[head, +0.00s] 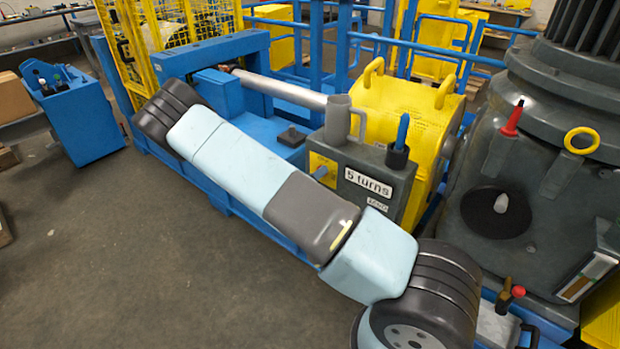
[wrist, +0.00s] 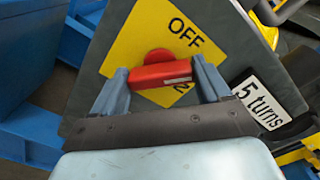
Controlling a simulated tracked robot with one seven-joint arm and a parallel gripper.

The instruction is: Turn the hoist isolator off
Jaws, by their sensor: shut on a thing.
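The hoist isolator is a red handle (wrist: 160,75) with a round red hub on a yellow plate (wrist: 125,45) in the wrist view. The word OFF (wrist: 186,32) is printed on the plate, tilted in the picture, above and right of the hub. Another mark below the handle is mostly covered. My gripper (wrist: 162,84) has one grey finger at each end of the handle and is shut on it. The handle lies nearly level across the wrist picture. In the head view, the yellow plate (head: 322,166) shows partly beside my arm; the handle and my gripper are hidden there.
The plate is on a grey box (head: 400,178) with a "5 turns" label, also in the wrist view (wrist: 262,103). A yellow ribbed drum housing (head: 400,110) stands behind it. A large grey machine (head: 540,170) stands at right. Floor at lower left is clear.

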